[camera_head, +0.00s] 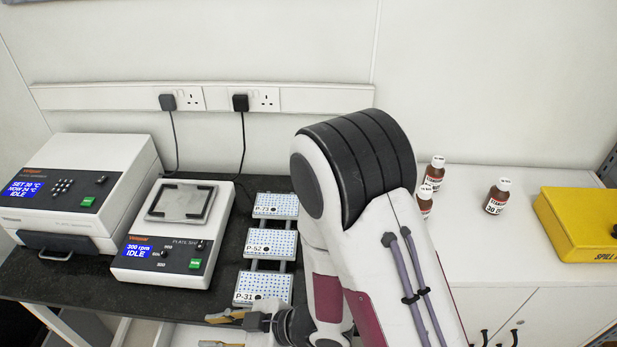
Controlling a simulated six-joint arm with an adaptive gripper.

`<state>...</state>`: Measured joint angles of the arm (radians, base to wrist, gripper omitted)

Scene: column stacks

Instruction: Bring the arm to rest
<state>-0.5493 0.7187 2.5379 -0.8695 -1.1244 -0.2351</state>
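My arm rises through the middle of the head view and bends down toward the bench. My gripper (230,316) is low in the picture, just in front of the plate labelled P-31 (263,288). Tan finger parts show on its left side, small and partly cut off by the view. I cannot tell whether the fingers are apart or closed. No held object shows. My arm hides the bench to the right of the plates.
Plates P-52 (270,244) and P-73 (276,205) stand behind P-31. A plate shaker (165,263) and a larger instrument (82,190) are at left. Brown bottles (497,197) and a yellow spill case (580,225) are at right. The white worktop between them is clear.

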